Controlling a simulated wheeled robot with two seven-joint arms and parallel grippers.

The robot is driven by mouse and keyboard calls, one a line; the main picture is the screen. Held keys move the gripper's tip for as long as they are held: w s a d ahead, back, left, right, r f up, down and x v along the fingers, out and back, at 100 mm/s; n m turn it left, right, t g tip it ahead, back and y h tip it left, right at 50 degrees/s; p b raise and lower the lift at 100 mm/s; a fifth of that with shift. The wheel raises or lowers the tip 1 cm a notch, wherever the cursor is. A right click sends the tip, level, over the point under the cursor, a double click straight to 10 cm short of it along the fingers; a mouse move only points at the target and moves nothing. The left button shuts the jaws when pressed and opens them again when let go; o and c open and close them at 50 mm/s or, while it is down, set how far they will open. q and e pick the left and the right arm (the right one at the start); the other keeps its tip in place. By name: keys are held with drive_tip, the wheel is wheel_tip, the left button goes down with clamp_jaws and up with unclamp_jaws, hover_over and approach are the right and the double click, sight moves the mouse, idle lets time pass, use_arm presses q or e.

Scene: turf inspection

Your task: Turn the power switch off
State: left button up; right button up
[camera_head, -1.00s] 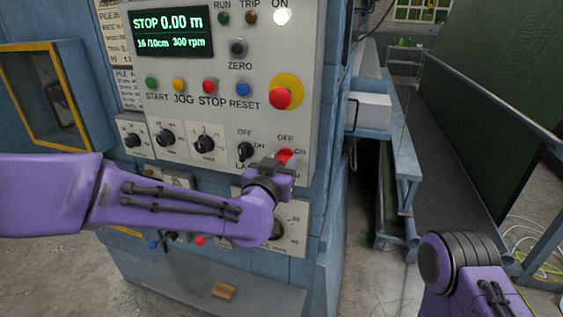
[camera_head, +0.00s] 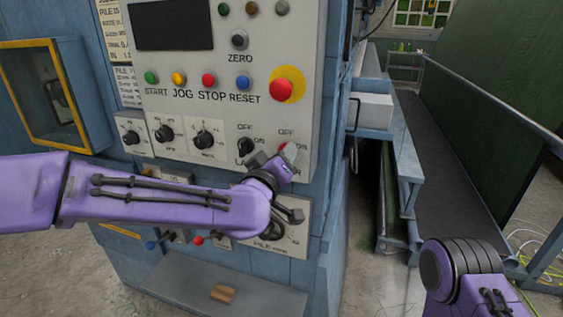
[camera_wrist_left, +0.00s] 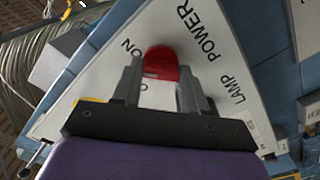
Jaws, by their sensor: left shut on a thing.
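The power switch is a red rotary knob (camera_wrist_left: 161,62) on the pale panel, with the words POWER and ON printed around it in the left wrist view. My left gripper (camera_wrist_left: 160,80) has its two fingers on either side of the knob and is shut on it. In the head view my left gripper (camera_head: 276,165) is tilted in front of the switch at the panel's lower right and hides most of it. The display (camera_head: 172,25) is dark, and the ON lamp (camera_head: 281,8) is unlit. My right gripper is out of view.
A black lamp switch (camera_head: 245,146) sits just left of the power switch. A red stop button on a yellow disc (camera_head: 287,84) is above it. Coloured buttons and dark knobs fill the panel's left. A blue-framed conveyor stands at right.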

use_arm(q)
drive_tip(key=shift+a+f+n+b, duration=0.1)
drive_tip(key=shift+n+b, duration=1.15)
drive_tip(key=shift+n, duration=1.25)
drive_tip(key=shift+f+n+b, duration=0.1)
drive_tip(key=shift+n+b, duration=1.1)
drive_tip(key=shift+n, duration=1.3)
drive_tip(key=o, duration=1.1)
drive_tip(key=shift+c, duration=0.2)
drive_tip(key=b+v, duration=0.3)
drive_tip(key=v, duration=0.7)
drive_tip(key=shift+s, duration=0.2)
drive_tip(key=shift+r, duration=0.1)
